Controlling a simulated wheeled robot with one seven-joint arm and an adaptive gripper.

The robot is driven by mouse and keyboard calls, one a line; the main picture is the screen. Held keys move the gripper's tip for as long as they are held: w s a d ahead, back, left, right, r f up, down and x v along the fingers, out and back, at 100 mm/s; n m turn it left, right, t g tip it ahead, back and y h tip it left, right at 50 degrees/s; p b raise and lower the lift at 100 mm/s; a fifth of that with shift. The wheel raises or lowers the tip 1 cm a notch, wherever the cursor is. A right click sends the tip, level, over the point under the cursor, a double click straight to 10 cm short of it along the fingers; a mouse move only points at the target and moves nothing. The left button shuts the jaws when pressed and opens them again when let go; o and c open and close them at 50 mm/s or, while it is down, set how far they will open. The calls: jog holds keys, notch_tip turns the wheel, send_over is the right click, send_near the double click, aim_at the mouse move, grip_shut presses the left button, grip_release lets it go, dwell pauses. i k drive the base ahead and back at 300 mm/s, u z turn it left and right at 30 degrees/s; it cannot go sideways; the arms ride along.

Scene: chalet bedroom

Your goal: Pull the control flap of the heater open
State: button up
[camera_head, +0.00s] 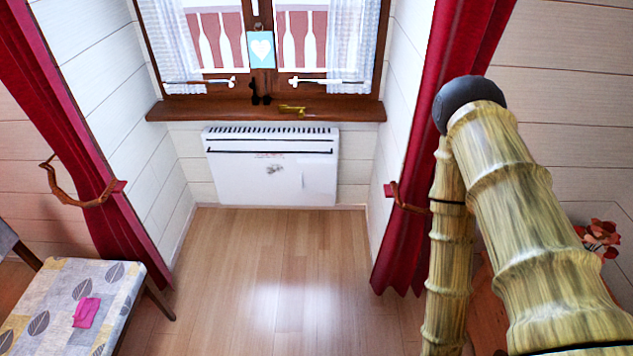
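The heater (250,180) is a white wall panel below the window sill, with a dark slotted grille along its top edge and a dark line beneath it. A small grey mark sits near the middle of its front. A faint outline shows at the front's right part, but I cannot tell whether it is the control flap, or whether the flap is open or shut. Thick bamboo-patterned links of my arm with a dark round joint fill the right side, well in front of the heater. My gripper is not in view.
The wooden floor (240,250) before the heater is clear. Red curtains (420,190) hang on both sides. The wooden sill (200,108) bears a gold-coloured item (292,109). A patterned chair (110,283) with a pink cloth (87,312) stands lower left; red flowers (600,236) are at right.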

aim_at(315, 175)
jog(key=k, duration=0.6)
jog(key=u, duration=0.4)
jog(key=i, duration=1.6)
jog(key=z, duration=0.4)
